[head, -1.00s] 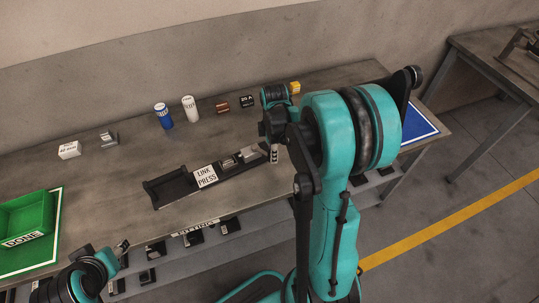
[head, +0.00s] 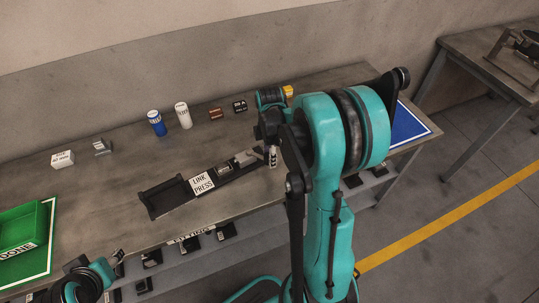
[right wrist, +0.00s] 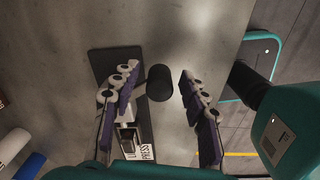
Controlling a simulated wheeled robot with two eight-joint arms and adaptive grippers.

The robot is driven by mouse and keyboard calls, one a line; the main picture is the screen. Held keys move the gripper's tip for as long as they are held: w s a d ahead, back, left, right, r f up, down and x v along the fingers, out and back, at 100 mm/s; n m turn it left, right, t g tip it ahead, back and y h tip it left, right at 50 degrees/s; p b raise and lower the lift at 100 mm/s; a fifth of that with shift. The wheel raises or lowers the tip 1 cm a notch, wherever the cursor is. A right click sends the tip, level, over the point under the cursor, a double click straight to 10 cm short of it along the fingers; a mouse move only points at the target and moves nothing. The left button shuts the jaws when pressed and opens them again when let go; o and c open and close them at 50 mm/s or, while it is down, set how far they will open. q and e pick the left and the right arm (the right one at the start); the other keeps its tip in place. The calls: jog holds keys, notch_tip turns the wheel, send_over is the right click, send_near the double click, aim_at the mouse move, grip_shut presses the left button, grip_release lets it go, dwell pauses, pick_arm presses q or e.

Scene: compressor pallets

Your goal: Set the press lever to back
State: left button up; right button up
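The link press (head: 202,183) is a long dark fixture on the bench, with a white "LINK PRESS" label and a dark open tray at its left end. Its grey metal part (head: 246,157) is near its right end, close to my right gripper (head: 272,157), which my arm partly hides. In the right wrist view my right gripper (right wrist: 158,97) is open, its fingers apart on either side of a black round knob (right wrist: 160,82), apparently the lever's. I see no finger clearly touching it. My left gripper (head: 118,260) is at lower left, too small to read.
A blue can (head: 156,123), a white can (head: 183,115) and small boxes stand along the back. A green bin (head: 22,228) is at the left and a blue mat (head: 408,124) at the right. The bench front between bin and press is clear.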

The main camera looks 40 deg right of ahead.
notch_tip(320, 180, up, 12)
dwell(0.7)
dwell(0.4)
